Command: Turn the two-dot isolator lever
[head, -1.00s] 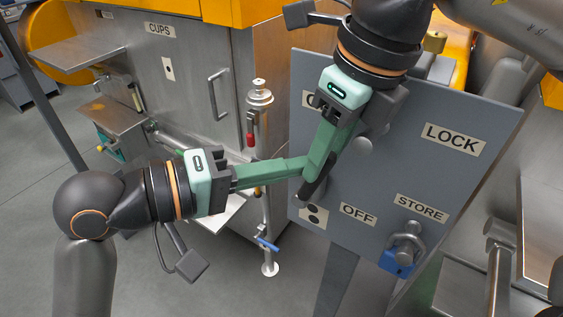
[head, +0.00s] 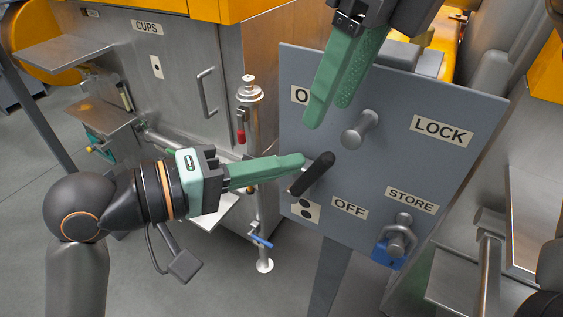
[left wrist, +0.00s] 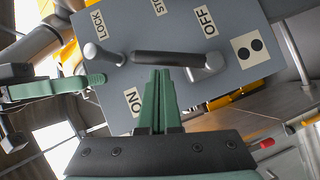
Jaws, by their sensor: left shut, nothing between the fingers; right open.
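The two-dot isolator lever (head: 318,172) has a black handle on a grey hub, low on the left of a grey panel. Its two-dot label (head: 306,210) is just below the hub. In the left wrist view the handle (left wrist: 165,57) runs left from the hub, beside the two-dot label (left wrist: 248,48). My left gripper (head: 301,160) is shut and empty, its fingertips close beside the handle; I cannot tell whether they touch. My right gripper (head: 328,112) is open and empty above the lever, in front of the ON label (head: 299,95), partly hiding it.
The panel (head: 455,165) also carries a grey peg (head: 361,128), LOCK (head: 441,131), OFF (head: 350,208) and STORE labels, and a blue padlock (head: 387,252) on a shackle. A steel post with a red handle (head: 241,135) stands left of the panel.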

